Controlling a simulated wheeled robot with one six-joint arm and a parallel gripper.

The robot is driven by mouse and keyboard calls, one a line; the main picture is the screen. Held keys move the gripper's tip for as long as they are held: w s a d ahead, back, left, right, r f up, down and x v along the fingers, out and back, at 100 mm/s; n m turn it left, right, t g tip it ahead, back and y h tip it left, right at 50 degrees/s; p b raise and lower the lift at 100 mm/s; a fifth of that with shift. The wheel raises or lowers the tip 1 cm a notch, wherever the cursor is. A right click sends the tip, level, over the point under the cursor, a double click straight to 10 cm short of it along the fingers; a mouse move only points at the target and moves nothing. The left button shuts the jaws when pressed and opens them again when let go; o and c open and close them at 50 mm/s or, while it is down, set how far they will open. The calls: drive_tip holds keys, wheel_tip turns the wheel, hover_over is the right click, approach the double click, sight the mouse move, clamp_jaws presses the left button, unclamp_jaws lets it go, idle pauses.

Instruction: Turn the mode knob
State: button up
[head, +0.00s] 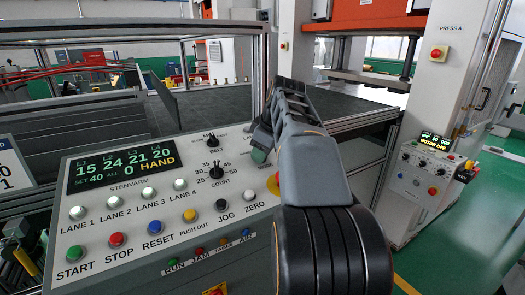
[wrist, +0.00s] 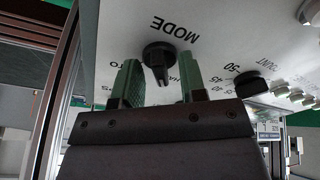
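The mode knob (wrist: 157,53) is a black round knob with a narrow grip bar, under the label MODE on the light panel (wrist: 215,45). Its bar points toward my gripper in the wrist view. My gripper (wrist: 160,78) is open, with one green finger on each side of the knob and gaps between. Part of the label beside the knob is hidden by the right finger; "TO" shows at left. In the head view my gripper (head: 259,156) is over the panel's right part and the mode knob is hidden behind my arm. The display (head: 121,167) reads HAND.
The count knob (head: 216,171) and belt knob (head: 212,141) stand left of my gripper in the head view. The count knob also shows at right in the wrist view (wrist: 251,85). Several coloured buttons line the panel's front, and a red-yellow button (head: 274,183) is close to my arm.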

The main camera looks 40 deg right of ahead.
drive_tip(key=p+v, duration=0.1)
drive_tip(key=v, duration=1.2)
drive_tip(key=shift+s+r, duration=0.2)
drive_tip(key=shift+r, duration=0.15)
